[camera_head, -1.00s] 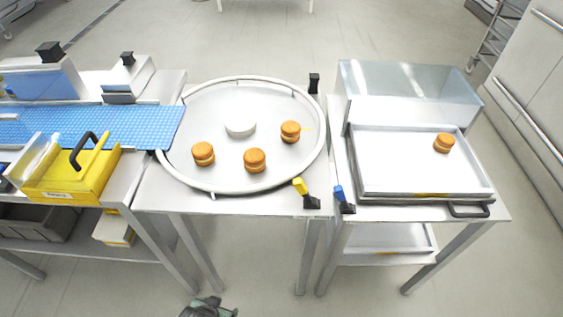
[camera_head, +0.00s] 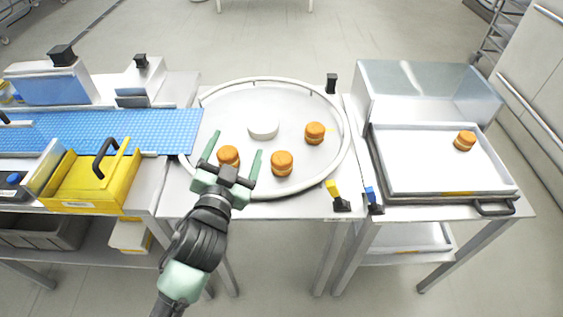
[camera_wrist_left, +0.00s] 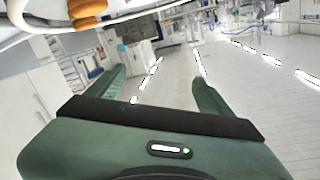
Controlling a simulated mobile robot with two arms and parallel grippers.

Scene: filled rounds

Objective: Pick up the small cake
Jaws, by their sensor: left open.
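Several small round orange-brown filled cakes are in view. On the round table are a left cake (camera_head: 228,155), a middle cake (camera_head: 281,163) and a right cake (camera_head: 315,133). Another cake (camera_head: 465,141) sits on the rectangular tray at the right. My left gripper (camera_head: 237,143) is open and empty; in the head view its fingers appear on either side of the left cake. In the left wrist view, a cake (camera_wrist_left: 88,10) shows at the upper left, outside the space between the fingers (camera_wrist_left: 160,76). My right gripper is not in view.
The round table (camera_head: 215,110) has a raised rim and a white disc (camera_head: 264,126) at its centre. A blue conveyor (camera_head: 150,130) and a yellow bin (camera_head: 100,180) stand left.

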